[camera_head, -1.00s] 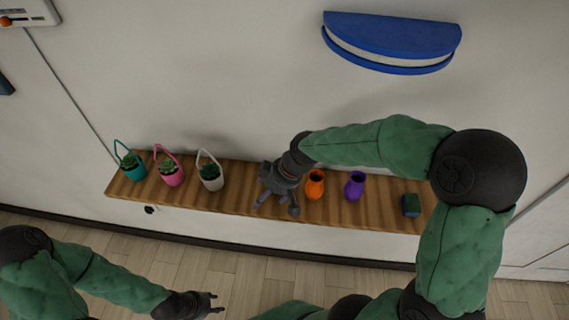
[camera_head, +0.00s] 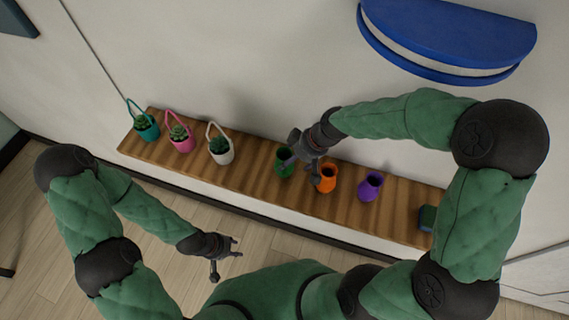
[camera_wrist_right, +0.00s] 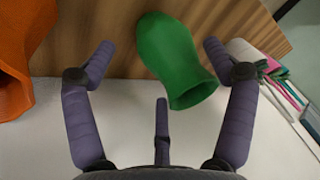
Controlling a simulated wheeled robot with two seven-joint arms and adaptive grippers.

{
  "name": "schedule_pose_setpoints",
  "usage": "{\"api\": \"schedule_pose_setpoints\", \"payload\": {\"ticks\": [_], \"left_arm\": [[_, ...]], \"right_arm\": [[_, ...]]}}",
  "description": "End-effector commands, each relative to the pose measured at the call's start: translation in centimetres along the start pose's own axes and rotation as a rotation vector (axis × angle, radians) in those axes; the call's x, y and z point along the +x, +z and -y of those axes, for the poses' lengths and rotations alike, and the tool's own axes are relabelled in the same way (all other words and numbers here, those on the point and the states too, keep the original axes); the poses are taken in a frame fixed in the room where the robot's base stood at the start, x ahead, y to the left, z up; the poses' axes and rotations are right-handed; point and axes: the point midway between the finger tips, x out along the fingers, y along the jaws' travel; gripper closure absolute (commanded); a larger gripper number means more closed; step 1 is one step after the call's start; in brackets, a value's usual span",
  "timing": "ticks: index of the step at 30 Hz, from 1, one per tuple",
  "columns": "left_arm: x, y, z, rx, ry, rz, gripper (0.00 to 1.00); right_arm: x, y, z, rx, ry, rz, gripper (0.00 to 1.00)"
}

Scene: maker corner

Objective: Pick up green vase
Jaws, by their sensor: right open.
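The green vase (camera_head: 284,166) stands on the wooden shelf (camera_head: 250,182), left of the orange vase (camera_head: 326,182). My right gripper (camera_head: 303,158) is over the shelf at the green vase's right side and partly covers it in the head view. In the right wrist view, the green vase (camera_wrist_right: 175,55) lies between the spread fingers of the open right gripper (camera_wrist_right: 158,52), its mouth toward the camera, with no finger visibly closed on it. My left gripper (camera_head: 230,255) is open and empty, low in front of the shelf, over the floor.
The purple vase (camera_head: 370,187) and a dark green-blue block (camera_head: 427,218) stand farther right. Teal (camera_head: 146,128), pink (camera_head: 181,140) and white (camera_head: 220,148) plant baskets stand at the left. A blue half-round wall unit (camera_head: 450,40) hangs above. The orange vase is close beside my right gripper.

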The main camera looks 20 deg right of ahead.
Motion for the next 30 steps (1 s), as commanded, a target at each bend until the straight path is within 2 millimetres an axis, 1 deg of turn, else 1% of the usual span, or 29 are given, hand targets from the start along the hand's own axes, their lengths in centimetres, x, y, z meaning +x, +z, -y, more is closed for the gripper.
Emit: {"api": "schedule_pose_setpoints", "payload": {"ticks": [4,12,16,22,23,24,26,27,28,29,30], "left_arm": [[0.0,0.0,0.0,0.000,0.000,0.000,0.60],[0.2,0.0,0.1,0.000,0.000,0.000,0.60],[0.2,0.0,0.1,0.000,0.000,0.000,0.60],[0.2,0.0,0.1,0.000,0.000,0.000,0.60],[0.2,0.0,0.1,0.000,0.000,0.000,0.60],[0.2,0.0,0.1,0.000,0.000,0.000,0.60],[0.2,0.0,0.1,0.000,0.000,0.000,0.60],[0.2,0.0,0.1,0.000,0.000,0.000,0.60],[0.2,0.0,0.1,0.000,0.000,0.000,0.60],[0.2,0.0,0.1,0.000,0.000,0.000,0.60],[0.2,0.0,0.1,0.000,0.000,0.000,0.60]], "right_arm": [[1.0,0.1,0.2,-0.001,-0.002,0.002,0.15],[4.7,0.3,0.4,0.000,-0.001,0.002,0.15],[5.3,0.2,0.4,0.001,0.000,0.000,0.15],[5.3,0.2,0.4,0.000,0.001,-0.001,0.15],[5.3,0.2,0.4,0.000,0.001,-0.001,0.18],[5.3,0.2,0.4,0.000,0.001,-0.001,0.29],[5.3,0.2,0.4,0.000,0.001,-0.001,0.46],[5.3,0.2,0.4,0.000,0.001,0.000,0.58],[5.3,0.2,0.4,0.000,0.001,0.000,0.66],[5.3,0.2,0.4,0.000,0.001,0.000,0.72],[5.3,0.2,0.4,0.000,0.001,0.000,0.72]]}}
